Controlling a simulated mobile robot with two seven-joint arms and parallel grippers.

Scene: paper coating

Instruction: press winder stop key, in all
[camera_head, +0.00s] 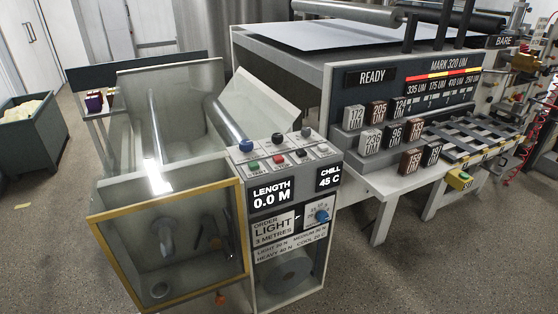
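The winder machine stands in the middle with a sloping key panel (290,172) on its top. The key labels are too small to read, so I cannot tell which one is the winder stop key. Below them a length display (269,198) reads 0.0 M and a chill display (328,177) reads 45 C. Neither of my grippers is in view.
A yellow-framed clear guard (170,235) fronts the winder. At right, numbered blocks (396,133) stand below a READY sign (371,77). Floor is open at front right.

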